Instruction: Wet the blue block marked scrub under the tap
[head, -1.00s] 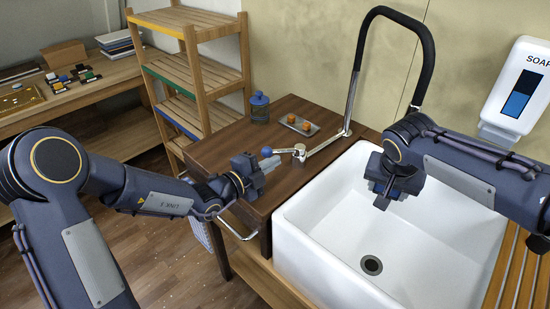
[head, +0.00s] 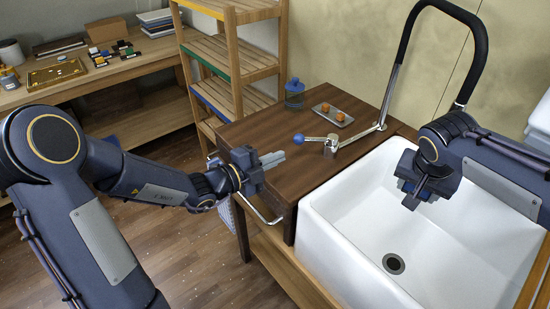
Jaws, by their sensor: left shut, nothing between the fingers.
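The tap stands at the sink's back left, with a metal pipe and a tall black arched spout (head: 479,45). Its metal body (head: 331,145) carries a lever ending in a blue knob (head: 299,138). My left gripper (head: 282,156) is shut and empty over the wooden counter, just left of and in front of the knob, apart from it. My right gripper (head: 412,200) points down over the white sink (head: 345,240); its fingers are dark and small, and I cannot tell whether they hold anything. I cannot make out the blue block marked scrub. The spout's end is hidden behind my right arm.
On the dark counter (head: 270,125) stand a blue jar (head: 294,95) and a grey tray (head: 333,114) with orange pieces. A wooden shelf rack (head: 232,60) stands behind left. The soap dispenser (head: 541,125) is at the right edge. The basin around the drain (head: 393,263) is clear.

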